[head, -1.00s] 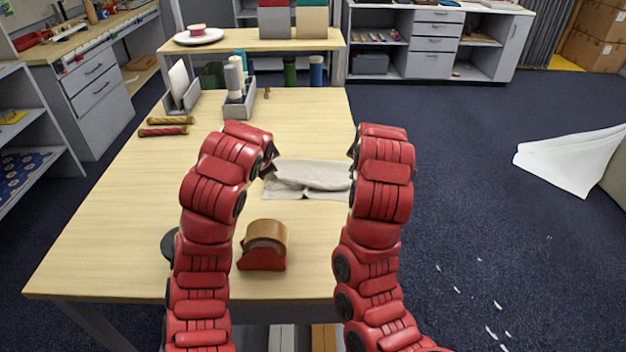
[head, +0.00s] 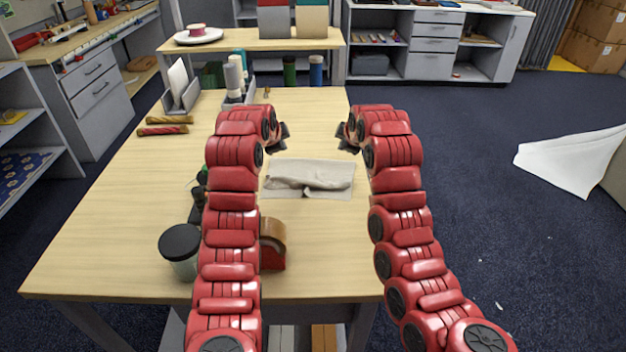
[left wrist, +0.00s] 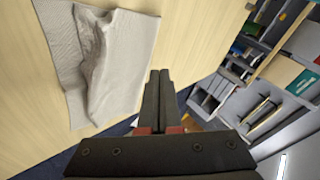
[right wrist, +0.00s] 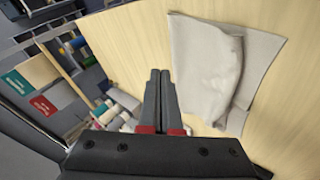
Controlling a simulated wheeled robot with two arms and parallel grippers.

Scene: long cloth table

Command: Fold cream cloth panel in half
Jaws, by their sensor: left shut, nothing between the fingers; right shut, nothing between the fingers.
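The cream cloth panel (head: 310,178) lies on the table between my two arms, with a raised, rumpled fold lying across it and a flat layer showing beyond. It also shows in the left wrist view (left wrist: 125,60) and in the right wrist view (right wrist: 205,65), where its layers do not line up fully. My left gripper (head: 284,135) is shut and empty, past the cloth's far left corner. My right gripper (head: 346,138) is shut and empty, past its far right corner. Both are apart from the cloth.
A tape dispenser (head: 273,245) stands partly hidden behind my left arm. A jar with a black lid (head: 180,250) is left of that arm. Grey holders (head: 185,95) and two rolls (head: 163,131) are at the far left. The table's right edge is close to the cloth.

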